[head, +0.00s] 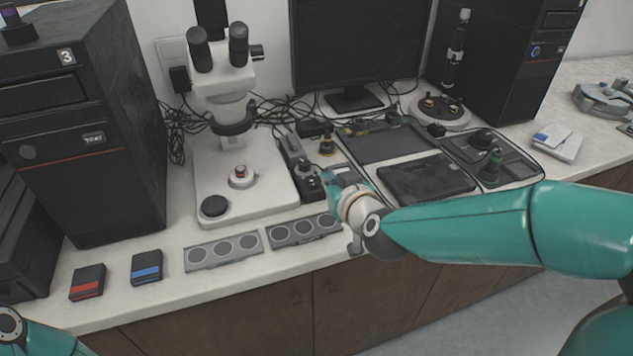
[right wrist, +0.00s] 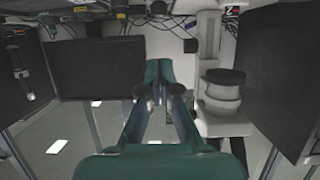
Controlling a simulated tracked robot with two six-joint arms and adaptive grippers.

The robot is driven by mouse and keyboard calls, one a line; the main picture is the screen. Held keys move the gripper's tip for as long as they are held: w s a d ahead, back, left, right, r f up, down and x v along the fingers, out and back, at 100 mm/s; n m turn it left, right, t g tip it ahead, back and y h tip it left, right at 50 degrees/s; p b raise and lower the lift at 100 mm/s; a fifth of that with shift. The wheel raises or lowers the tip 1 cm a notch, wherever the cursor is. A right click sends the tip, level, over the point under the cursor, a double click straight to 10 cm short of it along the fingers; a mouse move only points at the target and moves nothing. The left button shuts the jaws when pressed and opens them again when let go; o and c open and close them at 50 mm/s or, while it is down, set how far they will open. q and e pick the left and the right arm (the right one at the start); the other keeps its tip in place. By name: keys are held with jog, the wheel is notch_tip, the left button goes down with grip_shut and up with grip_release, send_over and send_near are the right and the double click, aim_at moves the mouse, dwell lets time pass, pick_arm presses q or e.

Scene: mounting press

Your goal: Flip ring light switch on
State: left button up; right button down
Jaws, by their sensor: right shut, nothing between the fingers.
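The white microscope (head: 222,75) stands at the back left, with a dark ring (head: 236,124) around its lower lens end; it also shows upside down in the right wrist view (right wrist: 222,95). A narrow dark control box (head: 307,186) with knobs lies right of its base. No switch can be made out clearly, nor its position. My right gripper (head: 328,179) is just right of this box, pointing down and left. Its teal fingers are together and empty in the right wrist view (right wrist: 158,74). I cannot tell whether it touches the box. My left gripper is out of view.
Two grey plates with round discs (head: 224,250) lie in front of the microscope. Red (head: 87,283) and blue (head: 146,267) labelled boxes lie front left. A dark tray (head: 427,180) and small knobbed tools are right. A monitor (head: 357,45) and black computer towers (head: 85,130) stand behind and left.

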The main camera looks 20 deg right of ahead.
send_over(311, 181)
jog(key=s, duration=0.4)
notch_tip(311, 181, down, 3)
jog(key=f, duration=0.3)
jog(key=shift+w+d+f, duration=0.1)
jog(key=shift+w+f, duration=0.15)
jog(key=shift+w, duration=0.05)
jog(key=shift+f, duration=0.5)
jog(key=shift+s, duration=0.1)
jog(key=shift+f+b, duration=0.4)
jog(key=shift+b, duration=0.25)
jog(key=shift+r, duration=0.15)
jog(key=shift+r+p, duration=0.1)
jog(key=shift+p, duration=0.2)
jog(key=shift+r+p, duration=0.45)
jog(key=shift+r, duration=0.3)
